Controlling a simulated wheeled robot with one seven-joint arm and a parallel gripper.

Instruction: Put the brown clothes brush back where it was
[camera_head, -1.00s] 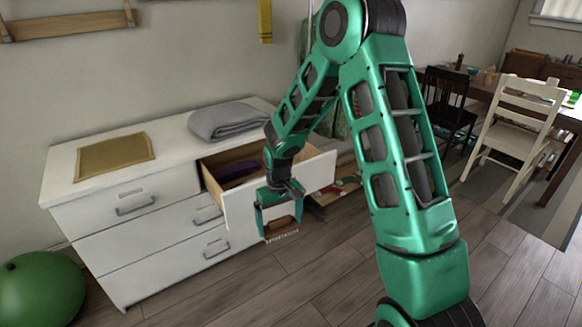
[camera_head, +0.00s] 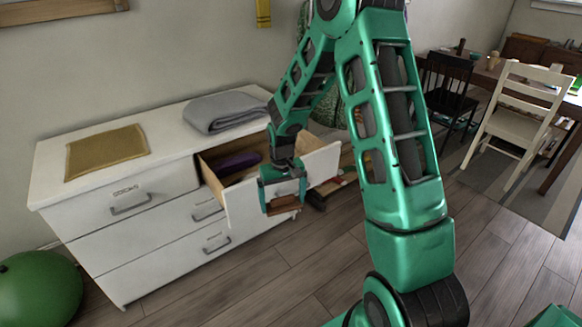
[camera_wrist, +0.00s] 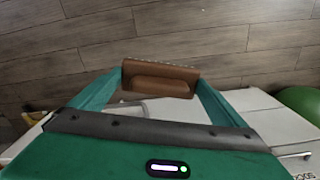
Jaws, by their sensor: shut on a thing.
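My gripper (camera_head: 284,205) is shut on the brown clothes brush (camera_head: 284,204), which sits between its fingertips. In the wrist view the brush (camera_wrist: 160,79) is held crosswise, with its bristle edge on the far side. In the head view the gripper hangs in front of the open top right drawer (camera_head: 240,195) of the white dresser (camera_head: 150,205), outside the drawer front. A dark purple thing (camera_head: 238,161) lies inside the drawer. Part of the drawer's inside is hidden by my arm.
A folded grey cloth (camera_head: 222,112) and a tan mat (camera_head: 107,151) lie on the dresser top. A green ball (camera_head: 38,289) is at the left on the floor. Chairs (camera_head: 512,115) stand at a table at the right. The wooden floor in front is clear.

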